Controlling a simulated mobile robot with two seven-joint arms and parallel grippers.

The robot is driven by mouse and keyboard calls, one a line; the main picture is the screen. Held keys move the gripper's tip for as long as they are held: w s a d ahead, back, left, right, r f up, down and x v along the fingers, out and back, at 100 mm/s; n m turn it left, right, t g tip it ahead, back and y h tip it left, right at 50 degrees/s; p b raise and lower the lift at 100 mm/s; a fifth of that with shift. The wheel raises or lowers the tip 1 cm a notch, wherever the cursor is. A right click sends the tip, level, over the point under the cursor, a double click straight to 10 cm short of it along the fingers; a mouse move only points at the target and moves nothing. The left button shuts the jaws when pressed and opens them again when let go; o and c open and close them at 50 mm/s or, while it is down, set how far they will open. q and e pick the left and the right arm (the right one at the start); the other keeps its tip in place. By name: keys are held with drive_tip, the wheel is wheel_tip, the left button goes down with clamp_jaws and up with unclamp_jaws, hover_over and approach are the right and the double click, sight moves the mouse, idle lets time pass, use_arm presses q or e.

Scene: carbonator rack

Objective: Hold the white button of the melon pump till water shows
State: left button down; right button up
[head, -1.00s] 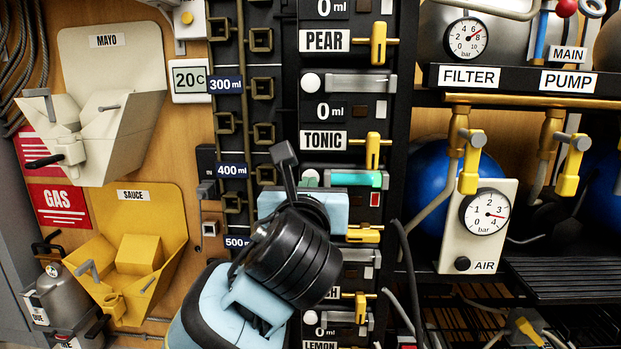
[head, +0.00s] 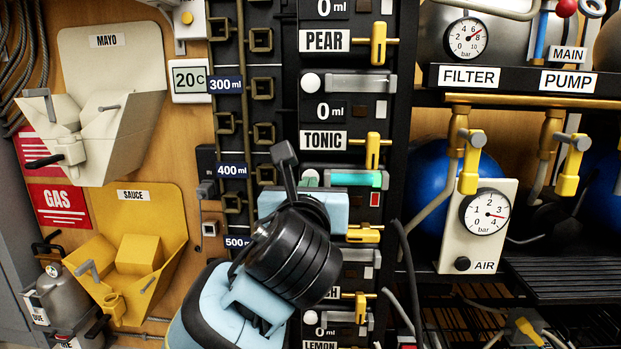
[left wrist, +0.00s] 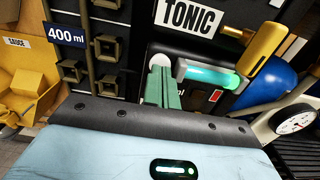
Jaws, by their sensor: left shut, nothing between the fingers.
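Below the TONIC row is a pump row with a clear tube (head: 356,179) that shows teal-green; its name label is hidden behind my arm, so I cannot read "melon". The tube also shows in the left wrist view (left wrist: 212,74), glowing green. This row's white button (left wrist: 160,61) shows just beyond the fingertips. My left gripper (left wrist: 160,72) is shut and empty, its fingers pointing at the button; they look in contact, but the fingers hide part of it. In the head view, the gripper's light-blue body and black wrist cover the row's left part. My right gripper is not in view.
A red indicator (head: 375,200) shows under the tube, and a yellow valve handle (head: 364,234) lies below. The TONIC label (head: 323,140) and its yellow valve (head: 373,150) are just above. A dark hose (head: 405,255) hangs to the right. A yellow sauce bin (head: 140,255) stands left.

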use_arm(q)
drive_tip(key=shift+w, duration=0.75)
idle(0.9)
drive_tip(key=shift+w, duration=0.15)
idle(4.1)
drive_tip(key=shift+s, duration=0.35)
drive_tip(key=s, duration=0.5)
idle(0.7)
drive_tip(key=shift+f, duration=0.1)
